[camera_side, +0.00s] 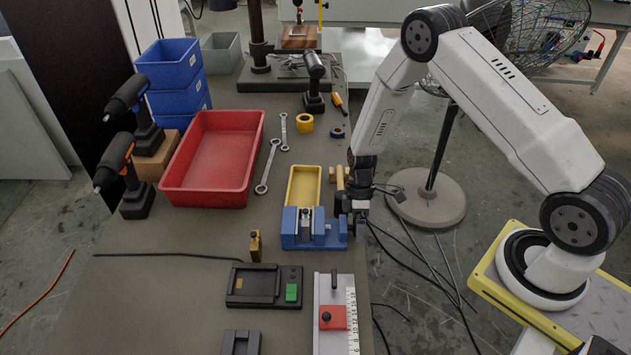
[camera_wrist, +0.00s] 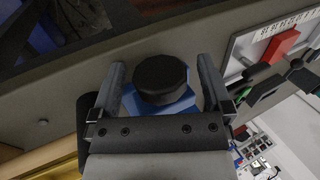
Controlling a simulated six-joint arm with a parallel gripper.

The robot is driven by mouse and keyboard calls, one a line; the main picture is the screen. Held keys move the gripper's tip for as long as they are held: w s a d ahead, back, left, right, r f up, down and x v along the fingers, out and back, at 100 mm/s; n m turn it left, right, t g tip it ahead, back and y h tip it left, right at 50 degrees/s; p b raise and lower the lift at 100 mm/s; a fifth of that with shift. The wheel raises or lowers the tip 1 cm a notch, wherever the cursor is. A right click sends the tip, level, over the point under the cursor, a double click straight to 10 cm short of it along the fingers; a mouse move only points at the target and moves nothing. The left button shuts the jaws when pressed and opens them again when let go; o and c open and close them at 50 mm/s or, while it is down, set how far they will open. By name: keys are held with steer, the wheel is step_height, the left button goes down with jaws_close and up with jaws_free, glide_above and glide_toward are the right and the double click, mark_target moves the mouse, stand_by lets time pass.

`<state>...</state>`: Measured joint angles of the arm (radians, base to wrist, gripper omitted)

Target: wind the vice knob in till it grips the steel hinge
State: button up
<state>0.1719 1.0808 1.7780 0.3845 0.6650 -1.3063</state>
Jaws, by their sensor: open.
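The blue vice (camera_side: 292,238) stands near the right edge of the bench in the side view. A small grey metal piece, probably the steel hinge (camera_side: 305,222), stands upright between its jaws; whether the jaws touch it I cannot tell. The vice knob (camera_wrist: 160,78) is a round black disc in the wrist view, with part of the blue vice behind it. My gripper (camera_wrist: 160,62) is open, one finger on each side of the knob, with visible gaps. In the side view my gripper (camera_side: 352,217) is at the vice's right end, hiding the knob there.
A yellow tray (camera_side: 291,187) and wooden pieces lie just behind the vice. A black fixture with a green button (camera_side: 291,292) and a ruled stop with a red block (camera_side: 333,318) are in front. A small brass block (camera_side: 255,246) stands left. A red bin (camera_side: 212,158) is further back.

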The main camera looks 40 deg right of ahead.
steer(key=shift+r, duration=0.1)
steer(key=v, duration=0.7)
steer(key=shift+r, duration=0.3)
steer(key=shift+w+d, duration=0.1)
